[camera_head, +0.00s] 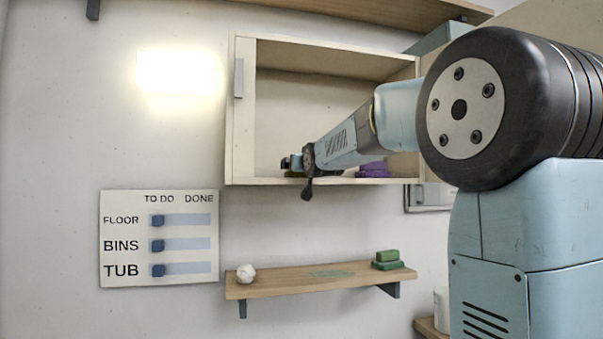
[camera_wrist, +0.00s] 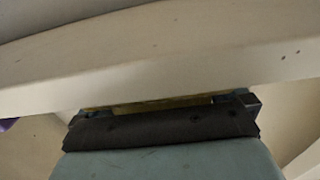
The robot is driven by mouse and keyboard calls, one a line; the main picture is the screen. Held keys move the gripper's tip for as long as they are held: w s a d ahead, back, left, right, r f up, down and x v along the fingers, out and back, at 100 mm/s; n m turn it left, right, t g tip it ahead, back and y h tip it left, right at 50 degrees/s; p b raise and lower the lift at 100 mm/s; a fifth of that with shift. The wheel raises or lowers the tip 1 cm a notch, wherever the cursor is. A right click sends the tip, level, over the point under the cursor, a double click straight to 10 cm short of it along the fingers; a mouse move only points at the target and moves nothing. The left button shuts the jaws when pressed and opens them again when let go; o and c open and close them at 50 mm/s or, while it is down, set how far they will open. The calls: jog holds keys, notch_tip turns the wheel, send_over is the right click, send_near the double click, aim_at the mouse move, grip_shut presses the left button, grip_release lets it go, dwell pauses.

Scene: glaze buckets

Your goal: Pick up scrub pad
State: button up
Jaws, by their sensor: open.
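My gripper (camera_head: 291,162) reaches into the open wall cabinet, just above its floor near the left side. In the wrist view its fingers (camera_wrist: 163,105) are apart, with a thin yellow-brown strip (camera_wrist: 150,103) showing between them. In the head view a small yellow-brown item (camera_head: 295,174) lies on the cabinet floor under the gripper, mostly hidden. It may be the scrub pad, but I cannot tell for sure. I cannot tell whether the fingers touch it.
The cabinet (camera_head: 243,110) has a raised front edge close to my gripper. A purple stack (camera_head: 374,169) lies to the right inside it. Below, a wooden shelf (camera_head: 300,284) holds a white ball (camera_head: 245,273) and green blocks (camera_head: 388,260). A task board (camera_head: 130,230) hangs at left.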

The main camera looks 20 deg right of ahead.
jog(key=shift+w, duration=0.15)
jog(key=shift+c, duration=0.4)
jog(key=c, duration=0.7)
